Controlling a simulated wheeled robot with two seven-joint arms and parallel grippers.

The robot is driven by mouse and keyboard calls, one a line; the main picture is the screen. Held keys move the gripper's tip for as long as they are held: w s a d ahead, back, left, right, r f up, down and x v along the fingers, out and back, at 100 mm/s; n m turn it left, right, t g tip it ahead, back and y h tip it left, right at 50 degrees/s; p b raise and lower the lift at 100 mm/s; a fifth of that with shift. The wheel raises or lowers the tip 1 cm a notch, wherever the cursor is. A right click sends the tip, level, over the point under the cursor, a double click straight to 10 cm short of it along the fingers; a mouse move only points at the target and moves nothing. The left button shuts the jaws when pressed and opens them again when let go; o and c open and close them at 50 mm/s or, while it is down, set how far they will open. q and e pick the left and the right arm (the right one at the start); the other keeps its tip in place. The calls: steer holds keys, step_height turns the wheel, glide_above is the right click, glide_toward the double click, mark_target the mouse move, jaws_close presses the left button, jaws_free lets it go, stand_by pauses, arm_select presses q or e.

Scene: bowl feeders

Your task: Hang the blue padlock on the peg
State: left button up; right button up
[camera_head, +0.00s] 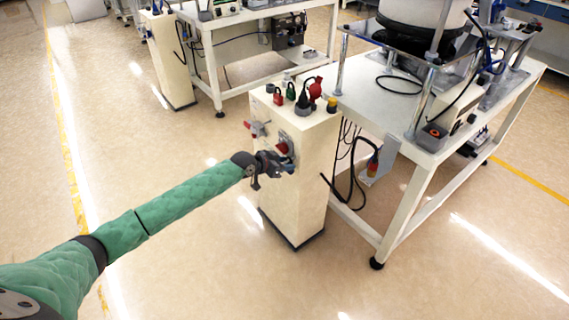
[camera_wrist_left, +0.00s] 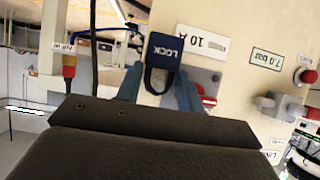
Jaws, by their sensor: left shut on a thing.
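My left gripper (camera_head: 270,164) is at the front face of the cream cabinet (camera_head: 300,195), just below a red rotary switch (camera_head: 282,148) on a grey plate. It is shut on the blue padlock. In the left wrist view the dark blue padlock (camera_wrist_left: 165,48), lettered LOCK, sits between the fingertips (camera_wrist_left: 158,88), its shackle toward the palm. The padlock looks close to the cabinet face; I cannot tell whether it touches. In the head view the gripper mostly hides it. I cannot make out the peg for certain. My right gripper is not in view.
A red padlock (camera_head: 278,97) and a green padlock (camera_head: 291,91) stand on the cabinet top with other small items. A red-and-white fitting (camera_head: 257,128) juts from the face. A white table (camera_head: 395,125) adjoins on the right, with cables hanging below. The floor left is clear.

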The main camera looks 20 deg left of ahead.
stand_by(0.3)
arm_select(q)
steer(key=o, duration=1.4)
steer(key=shift+f, duration=0.1)
steer(key=p+v, duration=0.4)
steer(key=v, duration=0.3)
steer(key=shift+f, duration=0.1)
stand_by(0.6)
